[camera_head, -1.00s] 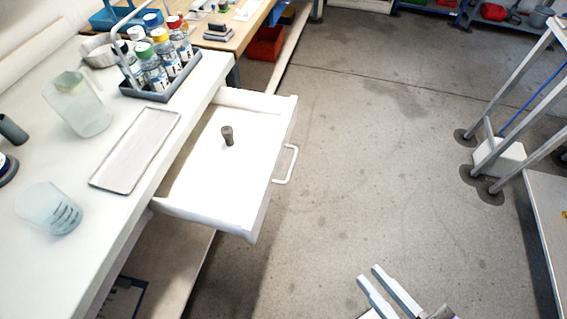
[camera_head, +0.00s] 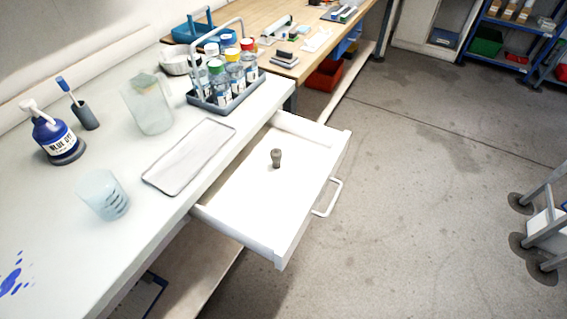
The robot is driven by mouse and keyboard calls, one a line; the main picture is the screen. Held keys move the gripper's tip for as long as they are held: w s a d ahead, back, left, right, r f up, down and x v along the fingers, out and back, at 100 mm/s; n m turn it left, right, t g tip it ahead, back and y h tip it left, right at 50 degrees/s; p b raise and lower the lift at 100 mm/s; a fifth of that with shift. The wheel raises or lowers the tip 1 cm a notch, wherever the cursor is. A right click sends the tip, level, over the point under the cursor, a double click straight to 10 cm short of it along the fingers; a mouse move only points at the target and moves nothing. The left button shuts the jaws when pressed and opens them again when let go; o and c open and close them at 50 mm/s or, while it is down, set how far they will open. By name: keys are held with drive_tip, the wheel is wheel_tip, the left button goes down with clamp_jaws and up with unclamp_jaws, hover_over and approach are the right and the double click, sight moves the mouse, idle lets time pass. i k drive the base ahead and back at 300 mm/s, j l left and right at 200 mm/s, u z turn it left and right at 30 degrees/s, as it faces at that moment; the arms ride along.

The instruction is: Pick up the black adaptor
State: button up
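The black adaptor (camera_head: 276,158) looks like a small dark grey-brown cylinder, wider at the top. It stands upright inside the open white drawer (camera_head: 240,215), near the middle of its floor. The drawer sticks out from under the white bench, with its handle on the right side. My gripper is not in the current view, so its state and its distance from the adaptor are hidden.
On the white bench (camera_head: 85,215) are a metal tray (camera_head: 190,157), beakers (camera_head: 103,195), a blue bottle (camera_head: 55,135) and a grey bottle carrier (camera_head: 225,98). The floor (camera_head: 420,220) right of the drawer is clear. A metal-legged frame (camera_head: 545,195) stands at the far right.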

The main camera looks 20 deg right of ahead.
sight(275, 154)
drive_tip(key=i+j, duration=0.15)
drive_tip(key=j, duration=0.2)
drive_tip(key=i+j, duration=0.1)
drive_tip(key=j, duration=0.25)
drive_tip(key=i+j+u, duration=0.1)
drive_tip(key=j, duration=0.25)
drive_tip(key=i+j, duration=0.2)
drive_tip(key=j, duration=0.15)
drive_tip(key=i+j, duration=0.15)
drive_tip(key=j, duration=0.2)
drive_tip(key=i+j, duration=0.15)
drive_tip(key=j, duration=0.2)
drive_tip(key=u, duration=0.05)
